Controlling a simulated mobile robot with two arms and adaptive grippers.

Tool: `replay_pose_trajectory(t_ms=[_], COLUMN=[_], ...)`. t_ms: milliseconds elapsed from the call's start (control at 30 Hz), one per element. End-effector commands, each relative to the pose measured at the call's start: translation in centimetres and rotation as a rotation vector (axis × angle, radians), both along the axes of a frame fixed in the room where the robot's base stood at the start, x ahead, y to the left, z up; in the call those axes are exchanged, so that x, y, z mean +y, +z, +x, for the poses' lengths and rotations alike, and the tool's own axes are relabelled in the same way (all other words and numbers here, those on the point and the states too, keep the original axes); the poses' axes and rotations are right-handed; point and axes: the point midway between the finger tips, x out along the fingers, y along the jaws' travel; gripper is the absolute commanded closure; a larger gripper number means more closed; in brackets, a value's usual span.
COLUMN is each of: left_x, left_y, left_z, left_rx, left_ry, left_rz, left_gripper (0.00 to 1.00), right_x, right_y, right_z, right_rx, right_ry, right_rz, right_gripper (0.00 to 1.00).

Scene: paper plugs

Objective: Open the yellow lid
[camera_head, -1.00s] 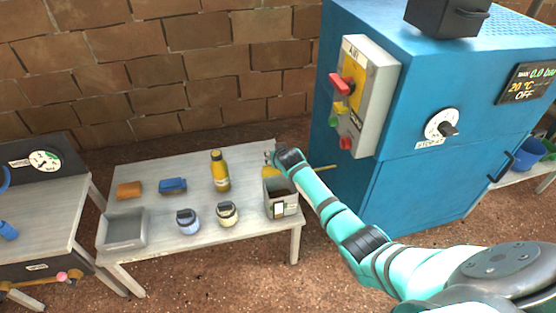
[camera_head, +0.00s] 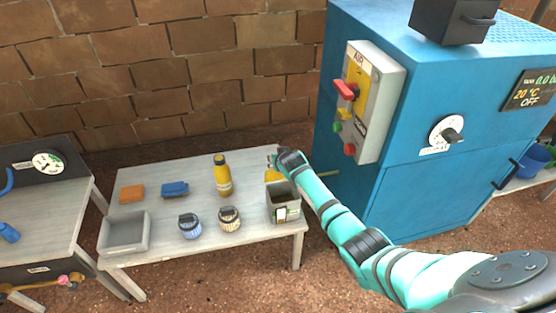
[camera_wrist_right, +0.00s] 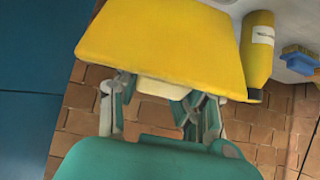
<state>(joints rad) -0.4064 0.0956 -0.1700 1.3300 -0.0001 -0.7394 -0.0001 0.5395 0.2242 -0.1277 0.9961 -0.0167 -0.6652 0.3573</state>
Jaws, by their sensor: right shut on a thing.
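The yellow lid (camera_head: 274,176) shows as a small patch behind the grey box (camera_head: 284,213) in the head view, partly hidden by my right arm. In the right wrist view the yellow lid (camera_wrist_right: 165,40) is a broad flat panel across the top. My right gripper (camera_wrist_right: 168,92) is shut on a pale tab at the lid's lower edge. In the head view this gripper (camera_head: 272,160) is at the back of the box and mostly hidden. The box's top is uncovered and its dark inside shows. My left gripper is not in view.
On the table (camera_head: 160,249) stand a yellow bottle (camera_head: 222,178), two small jars (camera_head: 190,226) (camera_head: 229,219), a blue block (camera_head: 175,189), an orange block (camera_head: 132,193) and a grey tray (camera_head: 125,246). A large blue machine (camera_head: 415,190) stands close on the right.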

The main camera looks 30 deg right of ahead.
Motion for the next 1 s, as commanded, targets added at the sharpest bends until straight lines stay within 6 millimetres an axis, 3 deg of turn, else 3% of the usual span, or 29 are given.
replay_pose_trajectory(t_ms=[333,367,633,1000], left_x=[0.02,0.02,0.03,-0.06], left_y=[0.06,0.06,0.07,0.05], left_z=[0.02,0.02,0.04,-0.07], left_rx=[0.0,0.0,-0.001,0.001], left_ry=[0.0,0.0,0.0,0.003], left_rz=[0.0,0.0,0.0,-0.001], left_gripper=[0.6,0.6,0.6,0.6], right_x=[-0.28,-0.27,-0.16,-0.01], right_y=[-0.06,-0.08,-0.11,0.04], right_z=[-0.13,-0.14,-0.12,-0.36], right_rx=[0.005,0.005,0.005,0.004], right_ry=[-0.006,-0.006,-0.004,-0.002], right_rz=[0.001,0.001,0.001,0.0], right_gripper=[1.0,0.73,0.38,0.38])
